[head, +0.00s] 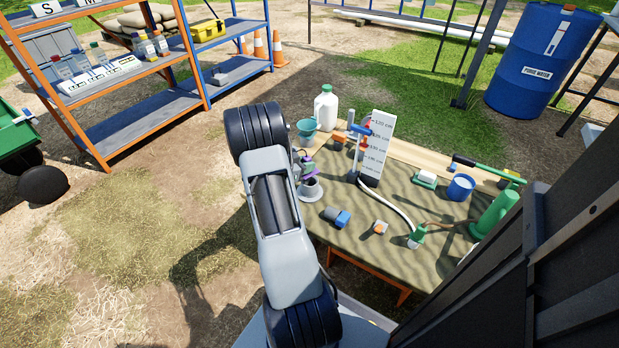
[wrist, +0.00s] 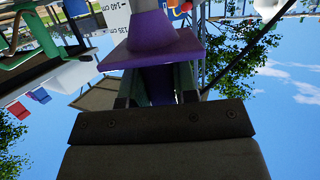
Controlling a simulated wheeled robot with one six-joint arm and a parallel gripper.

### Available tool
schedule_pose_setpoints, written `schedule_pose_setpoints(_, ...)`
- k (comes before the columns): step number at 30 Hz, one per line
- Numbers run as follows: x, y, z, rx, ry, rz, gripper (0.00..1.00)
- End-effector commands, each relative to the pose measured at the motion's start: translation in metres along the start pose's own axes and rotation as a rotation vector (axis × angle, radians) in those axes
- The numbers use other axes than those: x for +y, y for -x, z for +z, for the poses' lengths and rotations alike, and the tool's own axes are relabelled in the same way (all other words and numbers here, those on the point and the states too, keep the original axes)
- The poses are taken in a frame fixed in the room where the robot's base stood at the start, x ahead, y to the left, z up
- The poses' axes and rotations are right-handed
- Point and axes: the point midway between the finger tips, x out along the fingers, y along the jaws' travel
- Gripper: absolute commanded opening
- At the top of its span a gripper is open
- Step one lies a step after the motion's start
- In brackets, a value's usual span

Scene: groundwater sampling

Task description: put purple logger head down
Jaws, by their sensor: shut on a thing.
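The purple logger head (wrist: 165,48) is between the fingers of my gripper (wrist: 157,92) in the wrist view, which looks upside down. Its flared purple part sticks out past the fingers. In the head view the purple logger head (head: 306,168) shows small beside my arm, at the table's left end. A grey round holder (head: 310,190) stands on the table just below it. I cannot tell whether the logger head touches the holder. My arm hides part of this area.
The table (head: 345,255) carries a white jug (head: 326,108), a teal bowl (head: 306,127), a measuring board (head: 376,148), a blue cup (head: 460,188), a green pump (head: 495,214) and a blue-grey piece (head: 336,216). The near middle has bare patches. Shelves (head: 140,110) stand left.

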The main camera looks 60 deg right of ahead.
Motion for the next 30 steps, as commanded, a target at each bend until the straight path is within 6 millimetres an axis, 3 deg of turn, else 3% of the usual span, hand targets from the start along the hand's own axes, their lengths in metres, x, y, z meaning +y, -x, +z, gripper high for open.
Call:
schedule_pose_setpoints(8, 0.005, -0.011, 0.009, 0.000, 0.000, 0.000, 0.03)
schedule_pose_setpoints(15, 0.006, -0.023, 0.040, 0.000, 0.001, -0.001, 0.03)
schedule_pose_setpoints(28, 0.006, -0.024, 0.042, 0.000, 0.000, -0.001, 0.03)
schedule_pose_setpoints(29, 0.006, -0.023, 0.041, 0.000, -0.001, -0.001, 0.30)
schedule_pose_setpoints(30, 0.006, -0.023, 0.041, 0.000, -0.001, -0.001, 0.34)
